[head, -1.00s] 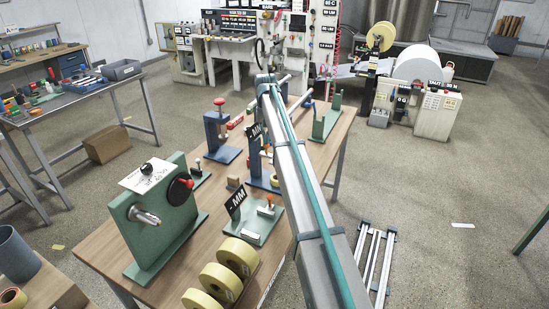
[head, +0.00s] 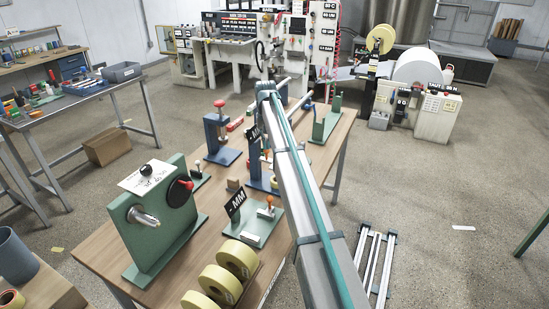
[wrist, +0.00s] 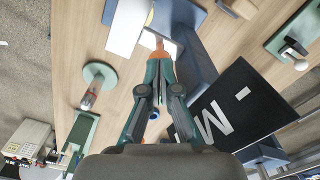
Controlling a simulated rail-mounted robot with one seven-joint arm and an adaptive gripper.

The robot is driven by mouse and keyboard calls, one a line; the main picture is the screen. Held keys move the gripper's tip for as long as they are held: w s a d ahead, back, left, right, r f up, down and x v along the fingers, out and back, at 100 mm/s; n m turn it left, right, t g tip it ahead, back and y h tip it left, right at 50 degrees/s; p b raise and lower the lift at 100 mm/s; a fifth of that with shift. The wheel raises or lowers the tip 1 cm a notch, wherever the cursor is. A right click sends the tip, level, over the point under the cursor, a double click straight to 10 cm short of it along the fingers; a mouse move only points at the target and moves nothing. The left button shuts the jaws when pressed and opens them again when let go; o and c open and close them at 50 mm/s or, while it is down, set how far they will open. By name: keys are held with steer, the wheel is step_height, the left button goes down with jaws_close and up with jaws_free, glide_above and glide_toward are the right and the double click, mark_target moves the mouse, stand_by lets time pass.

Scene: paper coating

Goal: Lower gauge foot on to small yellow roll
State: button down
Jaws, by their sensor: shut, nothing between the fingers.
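My gripper (wrist: 160,62) is shut and empty in the wrist view, its fingertips pointing at a blue gauge stand (wrist: 192,50). A small orange part shows right at the fingertips; I cannot tell whether they touch it. The gauge's black display sign (wrist: 228,115) with white lettering is to the right of the fingers. A small yellow patch, perhaps the small yellow roll (wrist: 149,18), shows just beyond the fingertips and is mostly hidden. In the head view the blue gauge (head: 253,170) is partly behind my arm, and its foot cannot be made out.
A second gauge on a green base (head: 255,228) stands nearer. Large yellow rolls (head: 222,283) lie at the table's front. A green stand with a spindle (head: 160,215) is at left, a blue press (head: 217,140) behind.

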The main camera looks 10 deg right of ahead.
mark_target(267, 154)
steer(key=shift+f+b, duration=0.7)
steer(key=shift+f, duration=2.25)
step_height(267, 154, up, 2)
steer(key=shift+w+a+r+p, duration=0.1)
steer(key=shift+p, duration=0.5)
steer(key=shift+r+p, duration=0.5)
steer(key=shift+r, duration=0.55)
step_height(267, 154, up, 12)
steer(key=shift+f, duration=0.15)
